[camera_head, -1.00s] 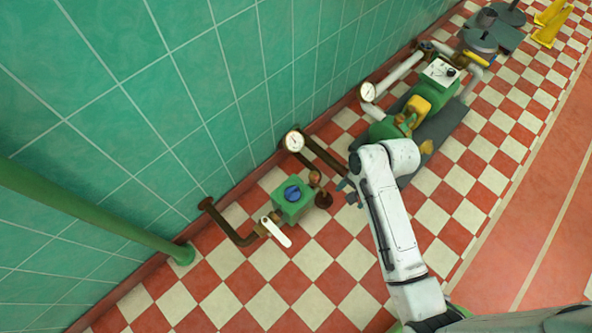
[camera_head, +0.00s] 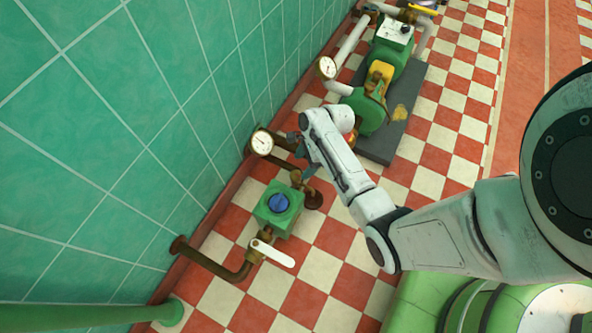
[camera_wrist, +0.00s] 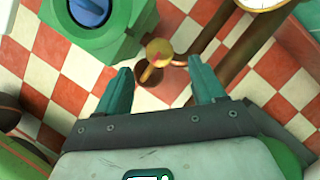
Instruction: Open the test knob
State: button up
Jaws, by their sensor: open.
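A green box (camera_head: 268,222) on a brass pipe near the wall has a blue knob (camera_head: 278,204) on top. Beside it on the pipe is a small round brass knob (camera_head: 296,177). No label shows which is the test knob. In the wrist view, the brass knob (camera_wrist: 160,51) with a small red mark lies just beyond and between my fingertips, apart from them. The blue knob (camera_wrist: 91,11) is partly cut off at the top left. My gripper (camera_wrist: 159,67) is open and empty; in the head view, my gripper (camera_head: 298,158) is beside the pipe.
A white lever (camera_head: 273,254) sits on the pipe in front of the green box. A dial gauge (camera_head: 262,142) stands behind, near the tiled wall (camera_head: 130,130). A green pump (camera_head: 368,110) on a dark base lies further back.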

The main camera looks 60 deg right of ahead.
aim_at(296, 174)
jog(key=b+x, duration=0.2)
jog(key=x, duration=0.4)
jog(key=shift+r, duration=0.1)
jog(key=c, duration=1.1)
